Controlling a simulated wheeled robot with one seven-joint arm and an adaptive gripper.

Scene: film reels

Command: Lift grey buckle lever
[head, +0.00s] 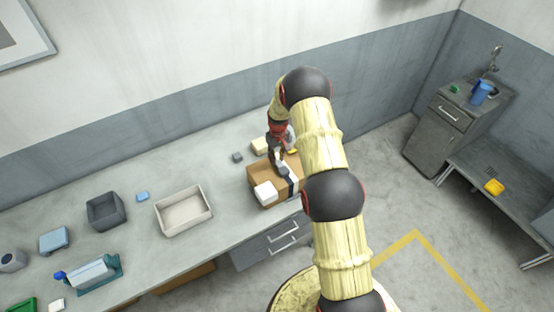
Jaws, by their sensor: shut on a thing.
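A brown box (262,177) sits near the right end of the grey workbench, with a dark strap (292,181) and a white stripe across it. The small grey buckle lever (284,171) is on the strap at the top of the box, mostly covered by my gripper. My gripper (281,166) points down from above and is shut on the lever. The lever's exact tilt is too small to tell. My arm hides the right side of the box.
A white block (265,192) is at the box's front left corner. An empty beige tray (183,228) and a dark grey bin (105,211) stand farther left. Bare bench lies between tray and box.

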